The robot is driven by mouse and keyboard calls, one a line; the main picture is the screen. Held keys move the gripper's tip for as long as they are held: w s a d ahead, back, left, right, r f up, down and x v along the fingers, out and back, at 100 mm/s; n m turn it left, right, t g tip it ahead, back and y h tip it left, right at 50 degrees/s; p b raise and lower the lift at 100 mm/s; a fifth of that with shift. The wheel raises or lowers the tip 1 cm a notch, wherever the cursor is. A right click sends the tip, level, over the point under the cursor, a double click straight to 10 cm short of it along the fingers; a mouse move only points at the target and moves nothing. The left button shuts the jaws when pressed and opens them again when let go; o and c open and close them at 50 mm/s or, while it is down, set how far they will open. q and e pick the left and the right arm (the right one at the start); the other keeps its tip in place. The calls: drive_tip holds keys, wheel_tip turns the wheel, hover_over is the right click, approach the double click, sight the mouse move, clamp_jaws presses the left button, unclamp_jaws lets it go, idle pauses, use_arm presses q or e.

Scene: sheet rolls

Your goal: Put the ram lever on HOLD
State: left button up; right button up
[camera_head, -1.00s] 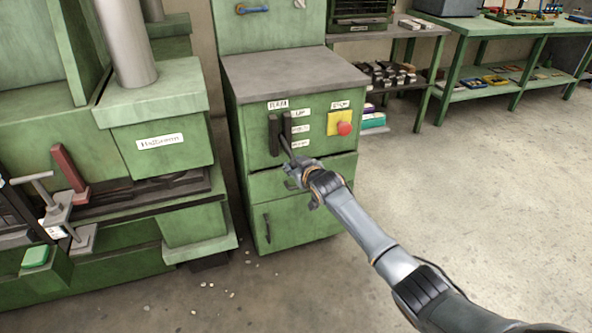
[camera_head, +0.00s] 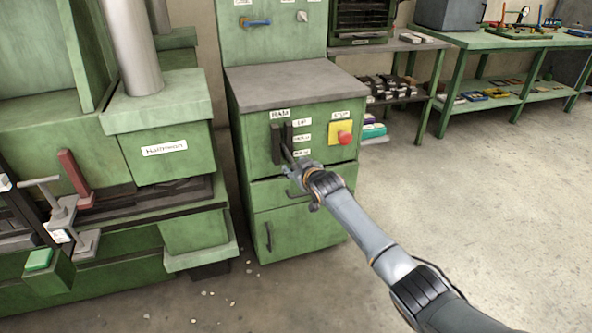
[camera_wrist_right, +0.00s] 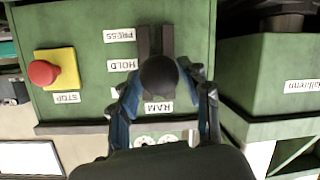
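The ram lever, a dark lever with a round black knob (camera_wrist_right: 158,76), stands out from a black slotted plate (camera_head: 279,144) on the green cabinet front. Labels UP, HOLD (camera_wrist_right: 122,65) and PRESS (camera_wrist_right: 118,35) run beside the slot. In the right wrist view, which is upside down, the knob appears about level with HOLD; it stands out from the panel, so I cannot tell the exact setting. My right gripper (camera_head: 300,172) is at the lever. My left gripper is not in view.
A red stop button (camera_head: 345,138) on a yellow plate sits right of the lever. Drawer and door handles are below it. The green press (camera_head: 165,150) stands close at left. Benches with tools (camera_head: 510,40) are behind right. The floor at right is clear.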

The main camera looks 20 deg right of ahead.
drive_tip(key=shift+o, duration=0.3)
drive_tip(key=shift+s, duration=0.15)
drive_tip(key=shift+f, duration=0.3)
drive_tip(key=shift+s, duration=0.1)
drive_tip(key=shift+s+d+r, duration=0.1)
drive_tip(key=shift+s+r, duration=0.1)
drive_tip(key=shift+s, duration=0.4)
drive_tip(key=v, duration=1)
drive_tip(key=shift+s+r, duration=0.15)
drive_tip(key=shift+r, duration=0.15)
